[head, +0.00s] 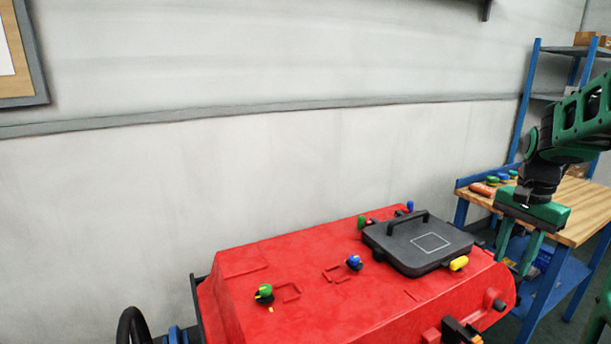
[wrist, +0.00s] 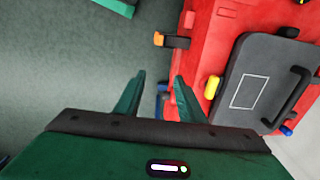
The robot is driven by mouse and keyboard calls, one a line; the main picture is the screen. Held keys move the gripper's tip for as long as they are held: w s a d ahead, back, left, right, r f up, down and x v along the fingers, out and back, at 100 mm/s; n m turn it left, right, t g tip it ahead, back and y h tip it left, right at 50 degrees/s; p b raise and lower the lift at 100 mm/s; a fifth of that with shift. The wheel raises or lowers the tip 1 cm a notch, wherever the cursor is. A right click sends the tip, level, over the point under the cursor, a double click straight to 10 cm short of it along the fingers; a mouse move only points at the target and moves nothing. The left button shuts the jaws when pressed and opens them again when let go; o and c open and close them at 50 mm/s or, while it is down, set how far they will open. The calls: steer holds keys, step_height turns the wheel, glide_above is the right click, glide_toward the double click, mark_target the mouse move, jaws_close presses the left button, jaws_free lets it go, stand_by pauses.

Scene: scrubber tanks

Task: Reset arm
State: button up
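My gripper (head: 519,253) is at the right of the head view, at the end of my green arm, pointing down beside the right end of the red scrubber tank (head: 340,308). In the wrist view my gripper (wrist: 159,80) has its two green fingers apart, with nothing between them but floor and the tank's edge further below. The tank also fills the upper right of the wrist view (wrist: 205,40). A black lid (head: 405,262) with a handle lies on the tank, closed as far as I can see; it shows in the wrist view too (wrist: 245,65).
Green-and-black (head: 264,293), blue (head: 354,262) and yellow (head: 459,263) fittings stick up from the tank. A wooden workbench (head: 580,205) with blue legs stands behind my gripper, and blue shelving (head: 532,95) behind that. Grey floor (wrist: 60,70) is open at the wrist view's left.

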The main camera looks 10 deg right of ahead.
steer(key=s+a+f+n, duration=0.2)
steer(key=s+a+n, duration=0.2)
steer(key=s, duration=0.5)
steer(key=s+a+f+n, duration=0.1)
steer(key=s+a+n, duration=0.3)
steer(key=s+a, duration=0.4)
steer(key=shift+s+f, duration=0.35)
steer(key=shift+s, duration=0.9)
steer(key=shift+w+f, duration=0.25)
steer(key=shift+w, duration=0.4)
